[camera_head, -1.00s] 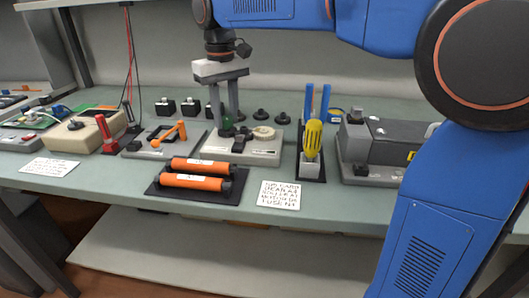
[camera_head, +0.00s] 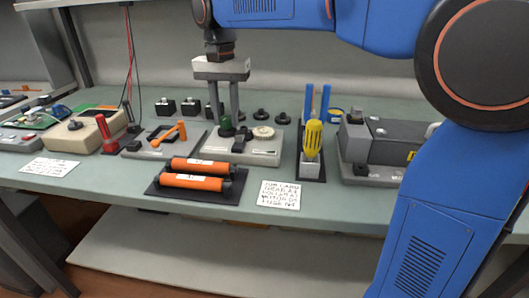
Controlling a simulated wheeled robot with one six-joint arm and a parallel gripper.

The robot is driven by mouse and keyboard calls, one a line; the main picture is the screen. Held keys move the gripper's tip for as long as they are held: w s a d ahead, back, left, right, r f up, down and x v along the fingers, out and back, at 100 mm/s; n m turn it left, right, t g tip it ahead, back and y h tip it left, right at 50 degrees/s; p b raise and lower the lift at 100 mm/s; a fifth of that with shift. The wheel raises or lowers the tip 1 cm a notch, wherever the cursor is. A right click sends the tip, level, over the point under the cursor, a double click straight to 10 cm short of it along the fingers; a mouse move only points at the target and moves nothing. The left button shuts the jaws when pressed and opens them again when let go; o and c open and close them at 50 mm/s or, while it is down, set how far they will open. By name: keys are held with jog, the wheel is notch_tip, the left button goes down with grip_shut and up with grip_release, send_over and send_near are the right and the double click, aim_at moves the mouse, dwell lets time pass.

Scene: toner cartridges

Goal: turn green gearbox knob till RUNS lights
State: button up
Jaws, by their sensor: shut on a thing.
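The green knob (camera_head: 226,127) stands on the left part of a pale gearbox base (camera_head: 252,158) in the middle of the bench. My gripper (camera_head: 233,122) points straight down over it, with its two grey fingers around the knob. It is shut on the knob, though the near finger hides part of it. A white toothed dial (camera_head: 263,133) sits to the right of the knob on the same base. A small black part (camera_head: 238,145) is in front of the knob. I cannot make out a RUNS light or its state.
Orange rollers (camera_head: 198,175) lie on a dark tray in front. A yellow-handled screwdriver (camera_head: 312,138) stands to the right, beside a grey motor block (camera_head: 385,140). An orange-handled fixture (camera_head: 165,138) is to the left. Small black parts (camera_head: 190,105) stand behind. A label card (camera_head: 279,194) lies at the front edge.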

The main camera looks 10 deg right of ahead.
jog(key=m, duration=0.8)
dwell(0.4)
jog(key=o, duration=0.8)
jog(key=shift+o, duration=0.2)
